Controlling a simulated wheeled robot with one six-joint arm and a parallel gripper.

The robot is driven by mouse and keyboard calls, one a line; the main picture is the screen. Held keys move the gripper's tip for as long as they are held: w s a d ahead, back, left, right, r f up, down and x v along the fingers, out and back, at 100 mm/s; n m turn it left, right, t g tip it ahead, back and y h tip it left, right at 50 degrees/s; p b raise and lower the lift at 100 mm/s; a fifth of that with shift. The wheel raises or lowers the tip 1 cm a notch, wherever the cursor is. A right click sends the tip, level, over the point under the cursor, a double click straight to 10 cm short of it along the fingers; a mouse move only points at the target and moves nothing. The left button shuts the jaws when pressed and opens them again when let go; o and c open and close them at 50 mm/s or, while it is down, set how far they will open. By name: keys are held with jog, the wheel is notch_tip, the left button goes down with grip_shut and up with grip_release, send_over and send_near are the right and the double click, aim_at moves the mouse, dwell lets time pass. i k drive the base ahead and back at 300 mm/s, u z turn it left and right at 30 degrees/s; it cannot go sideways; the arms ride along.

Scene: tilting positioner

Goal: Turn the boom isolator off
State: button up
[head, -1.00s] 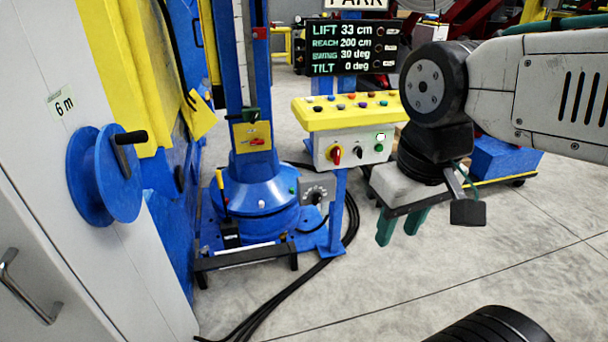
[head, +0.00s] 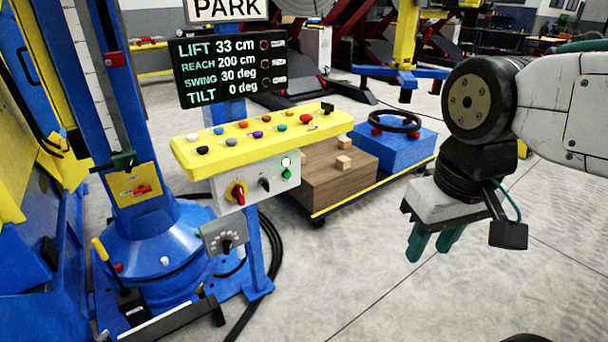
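A red rotary handle (head: 142,190) sits on a yellow plate (head: 126,182) on the blue column. A second red knob on a yellow backing (head: 238,192) is on the grey front of the control pedestal (head: 222,206). Labels on both are too small to read, so I cannot tell which is the boom isolator. My gripper (head: 434,244) hangs with its green fingers pointing down, to the right of the pedestal and apart from both switches. The fingers are apart with nothing between them.
A display (head: 232,70) reads lift 33 cm, reach 200 cm, swing 30 deg, tilt 0 deg. A yellow button panel (head: 255,138) tops the pedestal. A low cart carries a wooden box (head: 330,180) and a blue block (head: 395,150). Black cables (head: 270,240) lie on the floor.

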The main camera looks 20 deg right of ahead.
aim_at(238, 193)
jog(key=z, duration=0.5)
jog(key=i, duration=0.95)
jog(key=u, duration=0.1)
